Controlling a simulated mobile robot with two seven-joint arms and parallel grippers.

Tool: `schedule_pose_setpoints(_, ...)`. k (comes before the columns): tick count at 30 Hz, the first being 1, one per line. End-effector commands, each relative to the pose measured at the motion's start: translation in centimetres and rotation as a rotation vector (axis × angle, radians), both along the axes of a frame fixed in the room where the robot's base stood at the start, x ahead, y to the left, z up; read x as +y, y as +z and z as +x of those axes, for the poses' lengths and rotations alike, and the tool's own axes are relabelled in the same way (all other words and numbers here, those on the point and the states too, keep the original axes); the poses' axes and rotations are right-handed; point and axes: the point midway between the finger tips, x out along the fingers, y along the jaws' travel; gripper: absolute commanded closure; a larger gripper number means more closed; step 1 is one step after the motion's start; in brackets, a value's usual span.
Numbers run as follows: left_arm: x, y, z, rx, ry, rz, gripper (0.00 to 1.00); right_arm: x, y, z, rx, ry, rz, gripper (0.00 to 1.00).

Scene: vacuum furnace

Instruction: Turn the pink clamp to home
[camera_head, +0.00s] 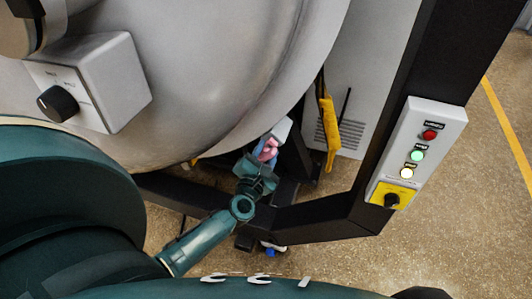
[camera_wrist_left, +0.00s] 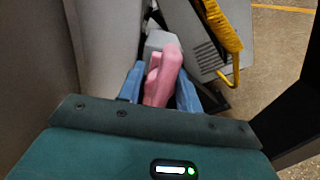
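The pink clamp (camera_head: 268,150) sits at the lower edge of the big grey furnace body, in front of a light grey block (camera_head: 279,131). In the left wrist view the pink clamp (camera_wrist_left: 160,76) stands upright between the two blue fingers of my left gripper (camera_wrist_left: 160,82). One finger is on each side, very close to it; whether both press on it I cannot tell. In the head view my left gripper (camera_head: 266,158) reaches up to the clamp from below and hides part of it. My right gripper is not in view.
The round furnace shell (camera_head: 225,70) curves close above my left gripper. A black frame (camera_head: 320,215) runs below and to the right. A yellow hanging part (camera_head: 329,130) is nearby. A control box (camera_head: 425,135) with buttons and a dial box (camera_head: 105,75) flank the area.

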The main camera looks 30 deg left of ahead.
Motion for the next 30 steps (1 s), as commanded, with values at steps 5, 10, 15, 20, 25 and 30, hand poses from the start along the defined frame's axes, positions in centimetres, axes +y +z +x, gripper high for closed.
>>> schedule_pose_setpoints(5,0.01,0.0,-0.03,0.0,0.0,0.0,0.74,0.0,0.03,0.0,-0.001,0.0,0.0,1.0)
schedule_pose_setpoints(10,0.0,0.0,-0.04,0.0,0.0,0.0,0.88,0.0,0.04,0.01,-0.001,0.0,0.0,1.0)
schedule_pose_setpoints(15,0.02,0.0,-0.06,0.0,0.0,0.0,1.0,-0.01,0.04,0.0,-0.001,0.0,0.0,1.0)
schedule_pose_setpoints(20,0.02,0.0,-0.06,0.0,0.0,0.001,1.0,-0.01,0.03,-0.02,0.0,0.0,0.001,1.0)
schedule_pose_setpoints(25,0.01,0.02,-0.05,0.005,0.001,0.016,1.0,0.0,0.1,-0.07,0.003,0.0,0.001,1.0)
schedule_pose_setpoints(30,0.01,0.01,-0.07,0.02,0.001,0.076,1.0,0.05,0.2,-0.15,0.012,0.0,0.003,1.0)
